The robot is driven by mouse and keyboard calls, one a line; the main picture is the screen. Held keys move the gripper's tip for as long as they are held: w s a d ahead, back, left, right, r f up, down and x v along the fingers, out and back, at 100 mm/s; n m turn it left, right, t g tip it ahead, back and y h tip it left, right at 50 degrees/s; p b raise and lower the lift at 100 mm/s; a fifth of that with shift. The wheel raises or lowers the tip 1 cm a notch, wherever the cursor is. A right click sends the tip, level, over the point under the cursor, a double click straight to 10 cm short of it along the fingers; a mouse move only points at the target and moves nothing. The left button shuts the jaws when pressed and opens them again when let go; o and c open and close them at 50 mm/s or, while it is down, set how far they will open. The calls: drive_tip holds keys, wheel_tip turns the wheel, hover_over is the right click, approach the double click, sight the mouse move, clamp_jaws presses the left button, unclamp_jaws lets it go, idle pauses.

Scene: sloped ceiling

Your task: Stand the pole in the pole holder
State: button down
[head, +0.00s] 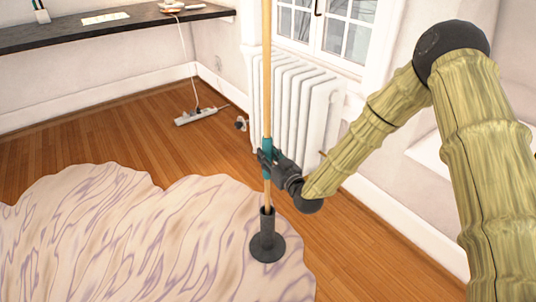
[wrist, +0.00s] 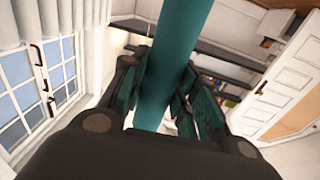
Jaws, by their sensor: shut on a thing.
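The pole (head: 266,80) is light wood with a teal grip band, and it stands upright. Its top runs out of the head view. My gripper (head: 267,157) is shut on the teal band, which also fills the middle of the wrist view (wrist: 172,60). The pole holder (head: 267,246) is a dark round base with a short upright tube, standing on the pale rug. The pole's lower end meets the mouth of the tube and seems to go into it. How deep it sits is hidden by the tube.
The pale, purple-veined rug (head: 130,235) has a wavy edge. A white radiator (head: 300,100) stands behind the pole under a window. A power strip (head: 195,116) lies on the wooden floor. A dark shelf (head: 90,30) runs along the back wall. Floor right of the holder is clear.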

drive_tip(key=shift+f+b, duration=0.9)
drive_tip(key=shift+f, duration=1.05)
drive_tip(key=c, duration=1)
unclamp_jaws()
drive_tip(key=v, duration=1.2)
drive_tip(key=shift+f, duration=0.15)
